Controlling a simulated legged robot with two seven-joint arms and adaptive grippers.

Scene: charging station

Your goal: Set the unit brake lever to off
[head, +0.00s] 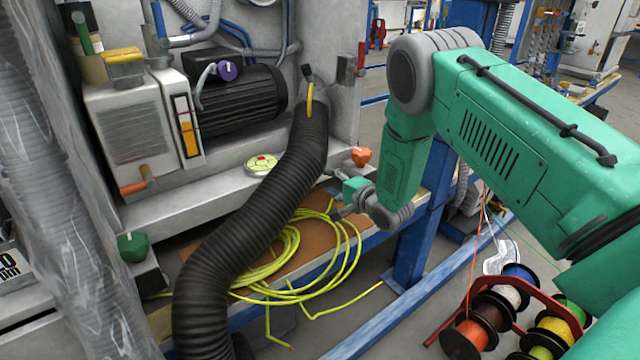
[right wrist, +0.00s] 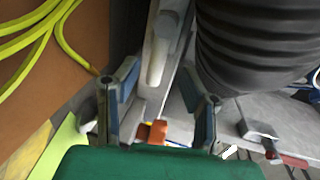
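My right gripper (head: 340,208) reaches in from the right, just right of the black corrugated hose and by the yellow cable. In the right wrist view its two fingers (right wrist: 160,84) are spread apart with nothing held between them. An orange-handled lever (head: 137,183) sticks out low on the grey unit at left, well away from the gripper. An orange knob (head: 361,156) stands behind the gripper. I cannot tell which one is the brake lever. A small orange piece (right wrist: 152,132) shows between the finger bases in the wrist view. My left gripper is not in view.
The thick black hose (head: 240,225) crosses the middle, between the gripper and the grey unit (head: 130,120). Coiled yellow cable (head: 285,260) lies on the brown board. A green knob (head: 132,246) sits at lower left. Cable spools (head: 520,310) stand at lower right.

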